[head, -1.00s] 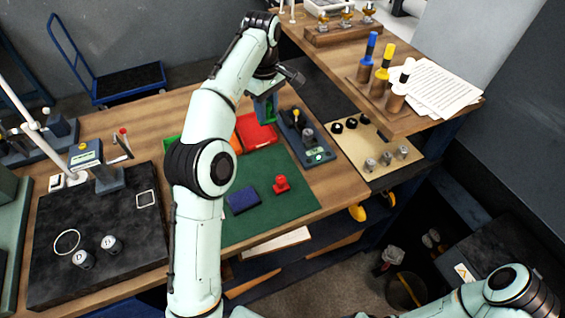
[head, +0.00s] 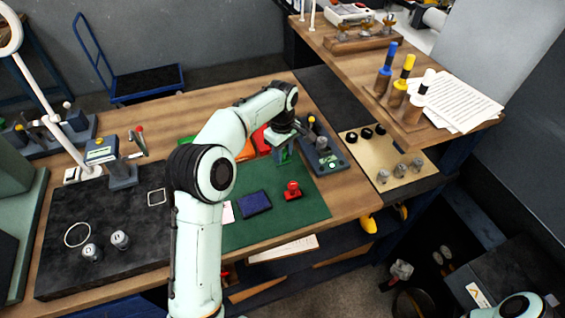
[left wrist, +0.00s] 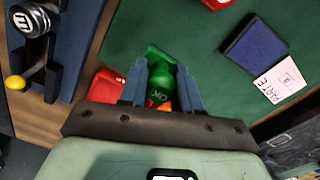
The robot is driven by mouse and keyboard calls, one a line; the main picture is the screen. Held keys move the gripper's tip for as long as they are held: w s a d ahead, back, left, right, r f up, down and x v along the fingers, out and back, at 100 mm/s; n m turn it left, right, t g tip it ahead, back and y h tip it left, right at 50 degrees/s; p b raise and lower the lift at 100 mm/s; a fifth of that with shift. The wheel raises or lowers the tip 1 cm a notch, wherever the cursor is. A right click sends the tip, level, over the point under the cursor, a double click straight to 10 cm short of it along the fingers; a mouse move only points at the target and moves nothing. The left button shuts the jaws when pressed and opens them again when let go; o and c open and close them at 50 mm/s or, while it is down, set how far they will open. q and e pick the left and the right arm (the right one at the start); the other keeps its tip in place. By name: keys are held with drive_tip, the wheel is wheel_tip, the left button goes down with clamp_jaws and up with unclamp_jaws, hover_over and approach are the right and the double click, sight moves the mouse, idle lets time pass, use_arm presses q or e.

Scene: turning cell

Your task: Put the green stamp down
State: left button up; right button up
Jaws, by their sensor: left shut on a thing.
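The green stamp (left wrist: 161,82) is between the two fingers of my left gripper (left wrist: 160,85) in the left wrist view, with "OK" on its knob. My left gripper (head: 283,157) is shut on it, low over the far right part of the green mat (head: 240,235). In the left wrist view, a bright green patch shows just beyond the stamp; I cannot tell whether the stamp touches the mat. The red stamp (head: 292,191) stands on the mat, beside the dark blue ink pad (head: 255,203). My right gripper is not in view.
A dark holder (head: 320,152) with a knobbed tool stands to the right. A card marked "PARTE" (left wrist: 279,84) lies by the ink pad. The mat's front part is clear.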

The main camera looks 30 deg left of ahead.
use_arm(q)
wheel_tip(320, 180, down, 5)
drive_tip(key=shift+r, duration=0.15)
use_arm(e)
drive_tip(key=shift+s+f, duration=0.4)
use_arm(q)
drive_tip(key=shift+w, duration=0.1)
drive_tip(key=o, duration=0.9)
drive_tip(key=shift+b, duration=0.3)
drive_tip(key=shift+c, duration=0.2)
